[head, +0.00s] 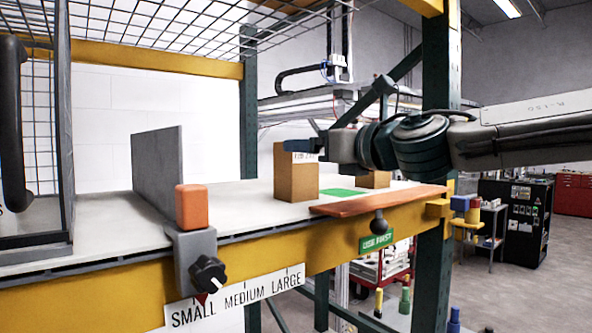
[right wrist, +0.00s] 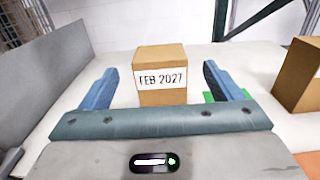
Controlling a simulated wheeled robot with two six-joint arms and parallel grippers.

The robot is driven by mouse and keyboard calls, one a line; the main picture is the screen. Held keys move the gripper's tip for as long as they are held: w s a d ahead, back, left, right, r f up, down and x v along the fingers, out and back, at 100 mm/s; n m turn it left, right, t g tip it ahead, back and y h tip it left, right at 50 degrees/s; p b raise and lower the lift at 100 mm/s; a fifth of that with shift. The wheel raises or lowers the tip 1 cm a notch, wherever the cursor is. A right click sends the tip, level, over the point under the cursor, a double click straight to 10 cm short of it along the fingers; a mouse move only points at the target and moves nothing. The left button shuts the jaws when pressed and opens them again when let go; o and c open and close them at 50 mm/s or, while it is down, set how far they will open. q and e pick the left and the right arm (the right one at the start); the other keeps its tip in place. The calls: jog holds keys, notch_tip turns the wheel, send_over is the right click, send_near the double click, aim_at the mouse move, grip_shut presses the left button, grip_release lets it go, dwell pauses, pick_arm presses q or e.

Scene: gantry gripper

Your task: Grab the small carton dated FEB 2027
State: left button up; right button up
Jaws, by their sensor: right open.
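A small brown carton with a white FEB 2027 label stands upright on the white shelf. In the right wrist view the carton (right wrist: 161,88) sits between the two open blue fingers of my right gripper (right wrist: 160,88), with a gap on each side. In the head view the carton (head: 297,182) has its label partly hidden by my right gripper (head: 312,146), which reaches in from the right at its top. My left gripper is not in view.
A second carton (head: 375,179) stands to the right, beyond a green patch (head: 343,192). A grey upright plate (head: 158,170) stands left. An orange-brown board (head: 380,200) lies along the front edge. A size selector knob (head: 208,273) is at the front left.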

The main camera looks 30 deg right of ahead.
jog(key=w+p, duration=0.1)
jog(key=w, duration=0.1)
jog(key=w+p, duration=0.2)
jog(key=shift+a+r, duration=0.15)
jog(key=shift+w+p, duration=0.4)
jog(key=shift+w, duration=0.15)
jog(key=shift+s+a, duration=0.1)
jog(key=c, duration=1.3)
